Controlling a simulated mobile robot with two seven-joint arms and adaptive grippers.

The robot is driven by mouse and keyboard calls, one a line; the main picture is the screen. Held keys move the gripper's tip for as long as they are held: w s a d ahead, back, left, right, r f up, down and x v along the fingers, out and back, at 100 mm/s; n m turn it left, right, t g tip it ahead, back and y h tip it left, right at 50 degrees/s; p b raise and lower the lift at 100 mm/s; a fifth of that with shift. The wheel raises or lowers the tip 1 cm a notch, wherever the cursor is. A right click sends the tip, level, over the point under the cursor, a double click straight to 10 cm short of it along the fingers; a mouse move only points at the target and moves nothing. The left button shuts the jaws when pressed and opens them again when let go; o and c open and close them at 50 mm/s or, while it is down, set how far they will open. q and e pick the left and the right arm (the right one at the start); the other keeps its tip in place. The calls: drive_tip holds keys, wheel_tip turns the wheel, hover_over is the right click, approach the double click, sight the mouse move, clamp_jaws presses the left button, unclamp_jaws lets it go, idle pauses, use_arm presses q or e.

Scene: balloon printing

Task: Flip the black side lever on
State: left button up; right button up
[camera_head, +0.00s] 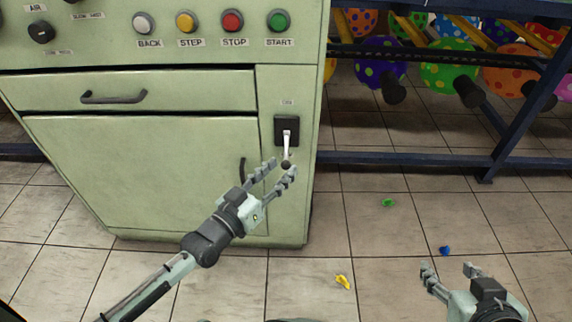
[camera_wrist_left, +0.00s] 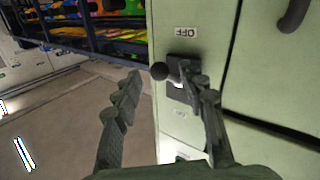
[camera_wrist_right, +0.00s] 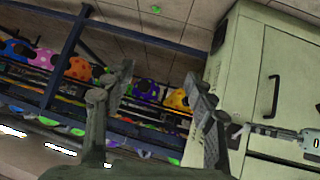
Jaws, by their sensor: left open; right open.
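The side lever is a silver handle with a black knob (camera_head: 286,164) on a black plate (camera_head: 287,125), on the right part of the green machine's front. The handle points down in the head view. My left gripper (camera_head: 282,168) is open, with its fingertips around or just in front of the knob. In the left wrist view the knob (camera_wrist_left: 159,71) shows between the two fingers, and one finger partly covers the plate. I cannot tell whether a finger touches the lever. An upside-down OFF label (camera_wrist_left: 186,31) is near the plate. My right gripper (camera_head: 449,270) is open and empty over the floor.
The green machine (camera_head: 160,170) has a drawer handle (camera_head: 113,97), a door handle (camera_head: 243,172) near my left gripper, and several push buttons above. A blue rack (camera_head: 400,158) with colourful balloons stands at right. Small deflated balloons (camera_head: 343,282) lie on the open tiled floor.

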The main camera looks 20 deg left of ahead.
sight(286, 162)
use_arm(q)
drive_tip(key=shift+x, duration=1.6)
drive_tip(key=shift+c, duration=0.4)
clamp_jaws()
